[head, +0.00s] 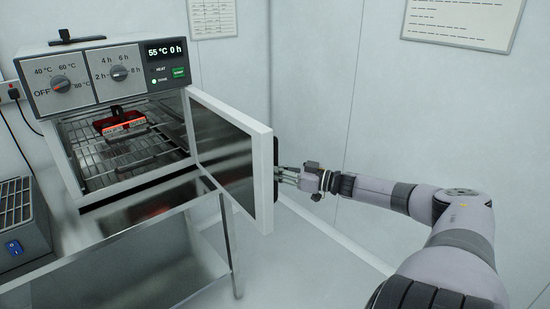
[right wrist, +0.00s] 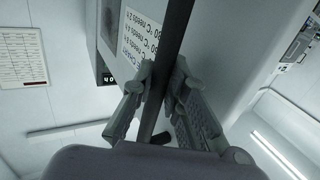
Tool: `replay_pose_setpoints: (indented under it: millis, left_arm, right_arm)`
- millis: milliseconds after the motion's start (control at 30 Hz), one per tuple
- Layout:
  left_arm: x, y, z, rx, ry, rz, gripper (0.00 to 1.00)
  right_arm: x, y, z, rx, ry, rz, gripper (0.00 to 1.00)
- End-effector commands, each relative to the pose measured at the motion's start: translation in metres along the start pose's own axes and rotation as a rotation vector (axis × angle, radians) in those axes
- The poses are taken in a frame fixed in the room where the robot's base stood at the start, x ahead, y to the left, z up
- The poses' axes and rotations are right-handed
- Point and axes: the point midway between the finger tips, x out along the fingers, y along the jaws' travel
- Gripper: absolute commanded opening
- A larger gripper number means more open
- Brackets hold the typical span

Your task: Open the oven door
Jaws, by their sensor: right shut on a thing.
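The oven (head: 140,88) stands on a bench at the left of the head view, its front open. Its white-framed door (head: 263,190), with a dark glass pane, is swung well out to the right on its hinge side. My right gripper (head: 285,175) is at the door's outer face, shut on the black door handle (head: 276,168). In the right wrist view the fingers (right wrist: 160,88) close on both sides of the dark handle bar (right wrist: 172,50). Part of the handle is hidden behind the door edge in the head view. My left gripper is not in view.
Inside the oven, a red rack (head: 122,124) with small items sits on a wire shelf (head: 90,158). A grey device with a blue switch (head: 15,245) stands at the far left. The floor to the right looks clear.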

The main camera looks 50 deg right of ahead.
Motion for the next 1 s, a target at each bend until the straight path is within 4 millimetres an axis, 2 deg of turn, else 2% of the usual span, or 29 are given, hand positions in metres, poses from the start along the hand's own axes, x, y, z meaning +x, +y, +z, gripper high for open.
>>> replay_pose_setpoints:
  millis: [133, 167, 467, 800, 1000]
  left_arm:
    - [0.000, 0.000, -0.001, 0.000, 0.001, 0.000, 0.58]
    - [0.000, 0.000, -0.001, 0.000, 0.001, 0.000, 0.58]
    - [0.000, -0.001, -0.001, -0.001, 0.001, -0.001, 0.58]
    - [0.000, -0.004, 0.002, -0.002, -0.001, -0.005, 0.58]
    - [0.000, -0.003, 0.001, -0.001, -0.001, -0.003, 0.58]
  right_arm:
    - [0.001, 0.001, -0.004, 0.000, 0.006, 0.002, 0.00]
    - [0.001, 0.001, -0.004, 0.001, 0.006, 0.002, 0.15]
    - [0.001, 0.000, -0.002, 0.000, 0.003, 0.001, 0.35]
    - [-0.001, 0.000, 0.000, 0.000, 0.000, 0.001, 0.35]
    - [-0.009, 0.000, 0.002, 0.002, -0.003, 0.003, 0.35]
